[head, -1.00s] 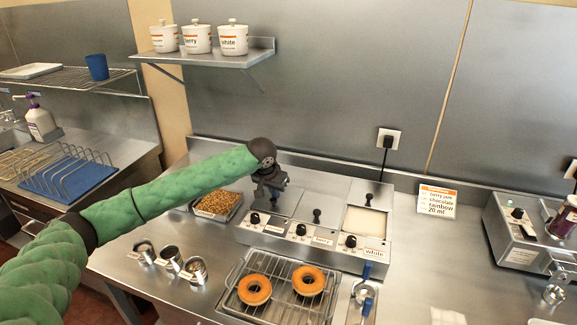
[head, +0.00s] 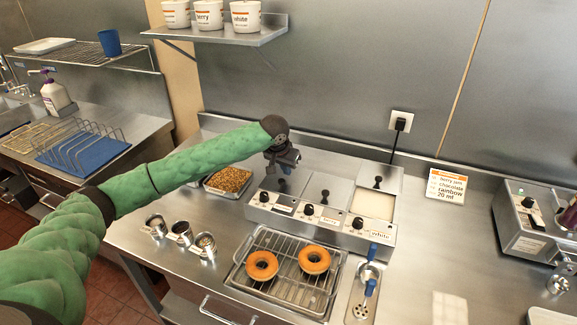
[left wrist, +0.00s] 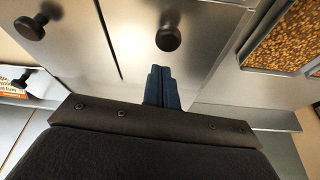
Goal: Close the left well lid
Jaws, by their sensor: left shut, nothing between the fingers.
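The left well lid (head: 289,184) is a steel plate on the left of the three-well glaze warmer (head: 320,222). It looks flat over its well, with no glaze showing there. Its black knob (left wrist: 168,36) shows in the left wrist view; my gripper hides it in the head view. My left gripper (head: 285,168) is above the back of this lid, its blue fingers (left wrist: 163,87) shut together and empty. The fingers appear beside the knob, not around it; contact with the lid cannot be told. My right gripper is not in view.
The middle lid (head: 324,190) lies flat. The right lid (head: 379,178) is back, exposing white glaze (head: 372,204). A tray of brown bits (head: 228,180) is left of the warmer. Two donuts (head: 314,260) sit on a front rack.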

